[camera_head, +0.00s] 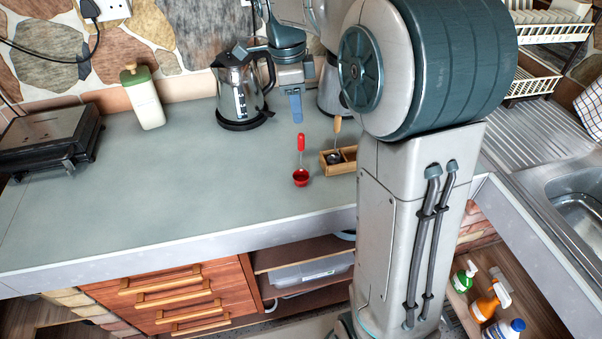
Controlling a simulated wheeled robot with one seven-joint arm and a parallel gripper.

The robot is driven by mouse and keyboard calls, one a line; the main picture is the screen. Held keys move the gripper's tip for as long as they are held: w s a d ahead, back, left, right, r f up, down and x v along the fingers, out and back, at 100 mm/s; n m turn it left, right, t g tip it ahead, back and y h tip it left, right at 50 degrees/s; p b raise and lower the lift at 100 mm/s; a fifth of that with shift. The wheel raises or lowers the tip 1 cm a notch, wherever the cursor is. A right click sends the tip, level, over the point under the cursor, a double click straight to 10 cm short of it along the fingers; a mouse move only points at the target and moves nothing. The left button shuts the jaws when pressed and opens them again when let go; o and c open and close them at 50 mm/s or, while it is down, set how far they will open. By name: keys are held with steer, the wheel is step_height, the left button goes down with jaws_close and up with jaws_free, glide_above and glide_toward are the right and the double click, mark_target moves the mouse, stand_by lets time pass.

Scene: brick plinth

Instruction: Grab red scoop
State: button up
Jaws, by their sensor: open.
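The red scoop (300,177) is on the grey countertop, its round bowl toward the front edge and its red handle pointing to the back. My gripper (296,110) shows blue fingers pointing down behind the scoop, a short way above or beyond the handle's end. The gripper is open and holds nothing visible. From this view I cannot tell its exact height over the counter. My arm and column hide the counter to the right of the scoop.
A small wooden box (339,161) with a wooden-handled spoon (336,137) stands just right of the scoop. A steel kettle (240,90) stands behind left, near a green-lidded bottle (145,97). A black grill (47,140) is far left. The counter's left middle is clear.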

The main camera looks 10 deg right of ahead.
glide_above(302, 150)
steer(key=w, duration=0.1)
step_height(302, 150, down, 7)
steer(key=shift+w+r, duration=0.15)
steer(key=shift+s+d+f+p, duration=0.15)
steer(key=shift+f+p, duration=0.25)
steer(key=shift+f, duration=0.95)
steer(key=shift+s+f+p, duration=0.1)
steer(key=shift+f+p, duration=0.25)
steer(key=shift+f, duration=0.95)
jaws_close()
